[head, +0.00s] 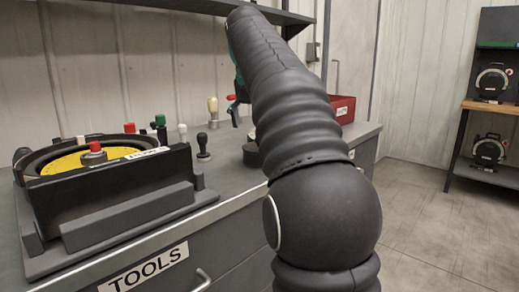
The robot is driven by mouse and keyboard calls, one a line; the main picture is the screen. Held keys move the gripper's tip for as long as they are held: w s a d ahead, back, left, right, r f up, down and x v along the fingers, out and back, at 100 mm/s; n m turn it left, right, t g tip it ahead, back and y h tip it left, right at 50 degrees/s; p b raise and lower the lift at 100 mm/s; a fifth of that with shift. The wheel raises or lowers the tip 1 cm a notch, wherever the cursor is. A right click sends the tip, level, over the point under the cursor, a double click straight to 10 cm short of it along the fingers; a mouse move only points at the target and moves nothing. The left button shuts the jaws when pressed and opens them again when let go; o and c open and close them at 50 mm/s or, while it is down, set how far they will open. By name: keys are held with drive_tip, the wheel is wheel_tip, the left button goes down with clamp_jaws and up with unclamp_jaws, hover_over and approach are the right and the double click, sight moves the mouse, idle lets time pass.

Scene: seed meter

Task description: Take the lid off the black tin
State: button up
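A low, dark, round object (251,155) sits on the grey bench, just left of my arm and partly hidden by it. It may be the black tin, but I cannot make out a lid or a seam on it. My arm rises through the middle of the head view and reaches toward the back wall. My gripper cannot be made out; the arm's far end is by the shelf, and what it holds, if anything, does not show.
A black seed meter housing with a yellow disc (70,162) fills the bench's left. Several knobbed hand tools (204,146) stand beside it. A red box (343,108) is at the back right. A dark shelf (285,14) hangs above. Bare bench (226,172) shows between tools and arm.

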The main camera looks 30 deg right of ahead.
drive_tip(key=b+x, duration=0.1)
drive_tip(key=x, duration=0.3)
drive_tip(key=shift+d+f, duration=0.1)
drive_tip(key=shift+f, duration=0.25)
drive_tip(key=shift+w, duration=0.1)
